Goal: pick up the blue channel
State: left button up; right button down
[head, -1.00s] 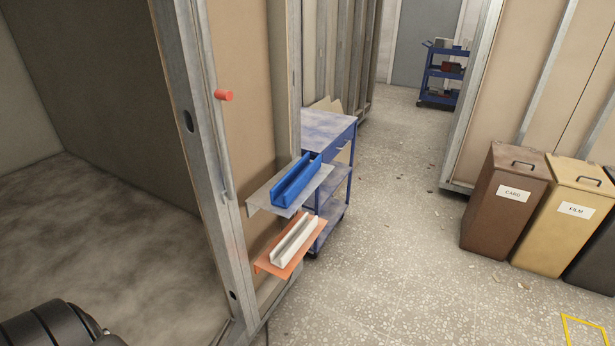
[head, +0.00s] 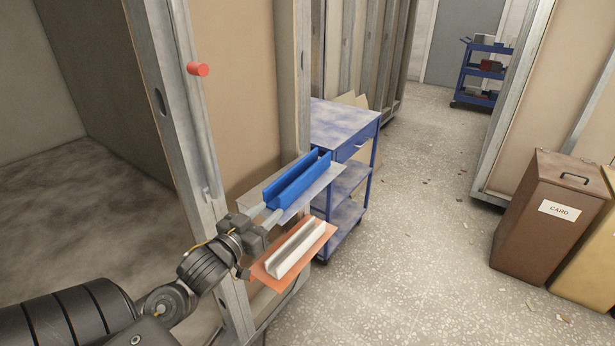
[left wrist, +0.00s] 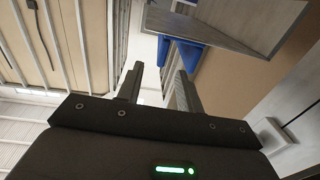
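The blue channel (head: 297,180) lies along the grey upper shelf (head: 325,180) on the wall panel's edge. It also shows in the left wrist view (left wrist: 180,52), just beyond the fingertips, partly hidden by the shelf (left wrist: 215,28). My left gripper (head: 264,214) is at the channel's near end in the head view. Its two fingers stand apart in the left wrist view (left wrist: 158,82), with nothing seen held between them. Whether a finger touches the channel I cannot tell. My right gripper is in neither view.
A white channel (head: 296,248) lies on the orange lower shelf (head: 268,277), close below my left gripper. A blue cart (head: 340,122) stands behind the shelves. A red peg (head: 198,69) sticks out of the frame. A brown card bin (head: 545,225) is at right.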

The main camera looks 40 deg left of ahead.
aim_at(288, 188)
pick_arm(q)
jog(key=shift+w+f, duration=0.15)
jog(key=shift+w, duration=0.25)
jog(key=w, duration=0.5)
jog(key=shift+w+a, duration=0.1)
jog(key=shift+a, duration=0.15)
jog(key=shift+r, duration=0.2)
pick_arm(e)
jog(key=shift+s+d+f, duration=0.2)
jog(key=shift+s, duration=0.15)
pick_arm(q)
jog(key=w, duration=0.3)
jog(key=shift+w+a+p, duration=0.35)
jog(key=shift+w, duration=0.6)
jog(key=shift+c, duration=0.3)
jog(key=c, duration=0.5)
jog(key=shift+c, duration=1.1)
grip_shut()
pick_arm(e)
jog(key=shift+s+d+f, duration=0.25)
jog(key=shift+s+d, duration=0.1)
